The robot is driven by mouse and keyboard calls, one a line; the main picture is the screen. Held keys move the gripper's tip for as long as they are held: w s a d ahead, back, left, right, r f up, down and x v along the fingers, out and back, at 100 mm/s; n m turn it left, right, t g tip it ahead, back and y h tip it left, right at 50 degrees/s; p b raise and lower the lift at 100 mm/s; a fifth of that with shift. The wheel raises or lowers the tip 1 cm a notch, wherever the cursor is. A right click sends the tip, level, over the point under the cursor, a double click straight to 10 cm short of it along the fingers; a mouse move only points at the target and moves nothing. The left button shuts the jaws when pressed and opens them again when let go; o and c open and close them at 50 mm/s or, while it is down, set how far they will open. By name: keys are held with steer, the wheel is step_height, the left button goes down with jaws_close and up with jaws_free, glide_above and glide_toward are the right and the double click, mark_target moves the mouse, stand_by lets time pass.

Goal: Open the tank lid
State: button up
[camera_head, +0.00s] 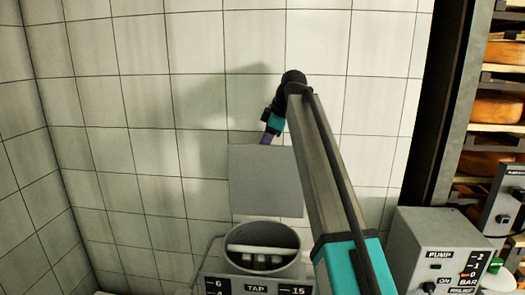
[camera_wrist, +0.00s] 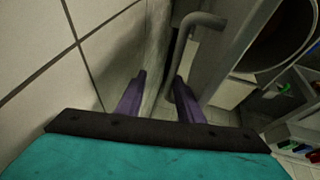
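The tank lid (camera_head: 265,182) is a flat grey square plate. It stands upright behind the round tank opening (camera_head: 262,238), close to the tiled wall. In the wrist view the lid (camera_wrist: 222,52) is seen near edge-on, with a bent grey bar handle (camera_wrist: 183,40) on its wall side. My gripper (camera_head: 266,140) is at the lid's top edge, pointing down. In the wrist view its two purple fingers (camera_wrist: 160,80) are apart, with the handle beside the right finger. I cannot tell whether they touch the handle. A pale bar shows inside the opening.
The tiled wall (camera_head: 140,130) is close behind and left of the gripper. A grey pump box (camera_head: 440,250) with switches stands at the right. A rack of cheese wheels (camera_head: 497,108) is beyond it. The tank's front panel (camera_head: 262,287) reads TAP.

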steer(key=shift+w+d+f, duration=0.3)
steer(key=shift+d+f, duration=0.05)
steer(key=shift+f, duration=0.35)
steer(key=shift+r, duration=0.15)
steer(key=a+v, duration=0.1)
steer(key=v, duration=1.3)
steer(key=shift+s+r+b, duration=0.3)
steer(key=shift+s+r, duration=0.15)
steer(key=shift+r, duration=0.05)
steer(key=shift+s+f, duration=0.1)
